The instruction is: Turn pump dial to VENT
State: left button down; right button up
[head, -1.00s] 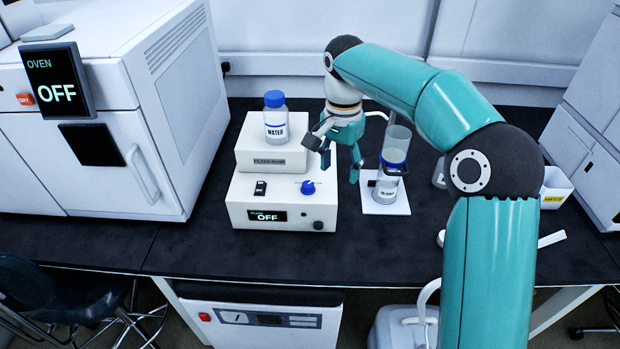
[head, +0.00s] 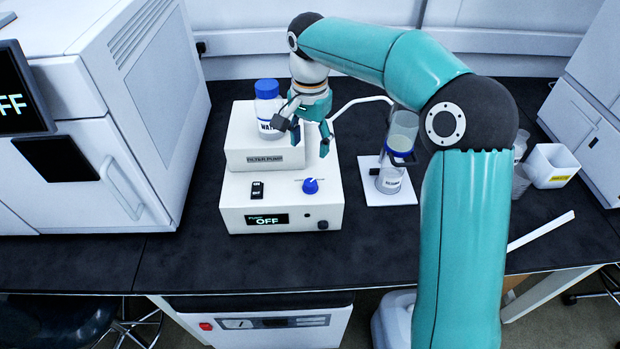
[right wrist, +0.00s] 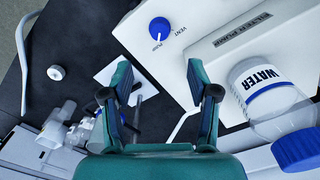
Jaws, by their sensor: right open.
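The filter pump (head: 262,204) is a white two-step box on the bench. Its small display reads OFF. The blue pump dial (head: 310,186) sits on its lower top face. In the right wrist view the dial (right wrist: 160,28) lies between the printed words VENT and PUMP, with its white mark toward PUMP. My right gripper (head: 310,146) is open and empty, above the pump and behind the dial, apart from it. In the right wrist view its two fingers (right wrist: 160,92) point toward the dial's side. My left gripper is not in view.
A WATER bottle (head: 268,108) with a blue cap stands on the pump's upper step, close to my right gripper. A filter flask (head: 393,175) stands on a white base to the right. The oven (head: 100,110) is at left. The bench front is clear.

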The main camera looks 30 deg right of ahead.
aim_at(310, 182)
notch_tip(310, 182, down, 13)
jog(key=shift+r+p, duration=0.1)
jog(key=shift+p, duration=0.2)
grip_shut()
dwell(0.3)
